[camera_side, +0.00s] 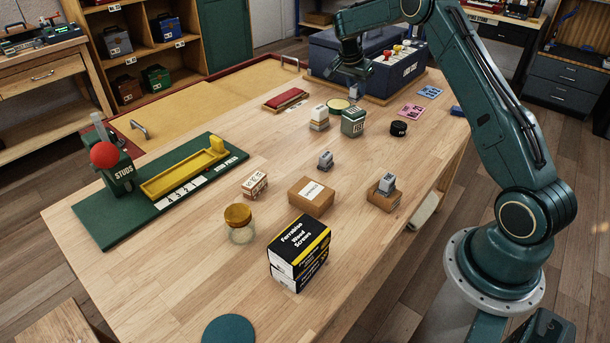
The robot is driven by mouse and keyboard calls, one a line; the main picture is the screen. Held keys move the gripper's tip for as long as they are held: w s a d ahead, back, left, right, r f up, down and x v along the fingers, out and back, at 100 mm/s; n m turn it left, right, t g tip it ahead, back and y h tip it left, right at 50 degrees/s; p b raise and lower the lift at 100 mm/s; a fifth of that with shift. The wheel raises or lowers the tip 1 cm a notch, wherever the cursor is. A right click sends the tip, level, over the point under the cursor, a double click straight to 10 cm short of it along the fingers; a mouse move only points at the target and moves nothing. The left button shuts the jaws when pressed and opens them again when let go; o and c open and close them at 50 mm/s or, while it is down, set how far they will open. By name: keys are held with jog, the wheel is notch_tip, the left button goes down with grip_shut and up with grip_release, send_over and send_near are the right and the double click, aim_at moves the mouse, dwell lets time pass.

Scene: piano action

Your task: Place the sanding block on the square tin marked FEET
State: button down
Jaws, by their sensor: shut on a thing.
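My gripper (354,76) is at the back of the table, in front of the blue chest. It is shut on a small grey block (356,91), which is partly hidden by the fingers; I cannot tell for sure that it is the sanding block. The block appears to be held above the table, just behind and above a dark green square tin (353,122). The tin stands upright with a pale label on its front; its lettering is too small to read surely, but it may be the FEET tin. Block and tin appear apart.
A grey block (325,160), cardboard boxes (311,197), a jar (240,224) and a screw box (299,252) are nearer.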

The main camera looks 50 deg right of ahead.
aim_at(355, 98)
jog(key=shift+f, duration=1.85)
jog(key=shift+f, duration=0.1)
jog(key=c, duration=1.2)
grip_release()
jog(key=v, duration=1)
jog(key=shift+v, duration=1.15)
